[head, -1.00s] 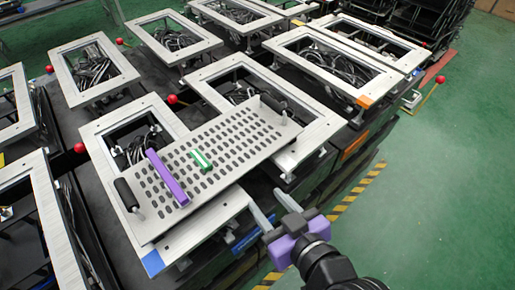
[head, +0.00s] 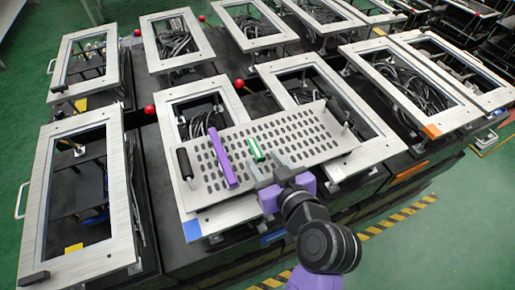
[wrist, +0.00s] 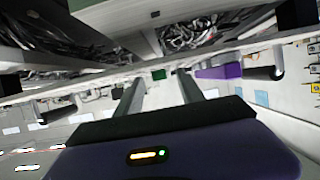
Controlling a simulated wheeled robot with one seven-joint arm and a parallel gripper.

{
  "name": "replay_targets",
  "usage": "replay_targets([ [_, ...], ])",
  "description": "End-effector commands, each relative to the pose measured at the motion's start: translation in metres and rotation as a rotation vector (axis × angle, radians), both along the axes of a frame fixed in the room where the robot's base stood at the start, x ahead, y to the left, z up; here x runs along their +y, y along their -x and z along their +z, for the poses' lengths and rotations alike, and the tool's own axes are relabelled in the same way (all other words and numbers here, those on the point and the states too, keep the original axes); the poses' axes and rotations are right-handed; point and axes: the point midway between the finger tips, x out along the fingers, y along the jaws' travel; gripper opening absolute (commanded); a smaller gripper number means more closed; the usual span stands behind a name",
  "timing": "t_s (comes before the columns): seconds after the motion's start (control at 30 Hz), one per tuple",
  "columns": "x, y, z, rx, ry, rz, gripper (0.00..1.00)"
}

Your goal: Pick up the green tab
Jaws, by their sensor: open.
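The green tab (head: 256,149) lies on the perforated metal tray (head: 325,148), just right of a long purple bar (head: 223,157). My gripper (head: 266,165) is open at the tray's near edge, its fingers pointing toward the tab. In the wrist view the small green tab (wrist: 159,74) shows between and beyond the two open fingertips (wrist: 160,80). The purple bar (wrist: 218,71) is outside the right finger. I cannot tell whether a finger touches anything.
The tray has black handles at its left (head: 185,164) and right (head: 338,110) ends. It rests across metal frames, one with a blue corner (head: 192,230). Other open frames with cables surround it. Red balls (head: 150,110) stand between frames. Green floor (head: 455,225) is free at right.

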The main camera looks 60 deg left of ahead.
Motion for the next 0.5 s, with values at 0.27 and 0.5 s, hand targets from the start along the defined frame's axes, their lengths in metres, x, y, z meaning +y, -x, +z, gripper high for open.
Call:
replay_targets([
  [0.27,0.0019,-0.0003,-0.0019,0.000,0.001,-0.001,0.44],
  [0.5,0.0016,-0.0004,-0.0020,0.000,0.001,-0.001,0.00],
])
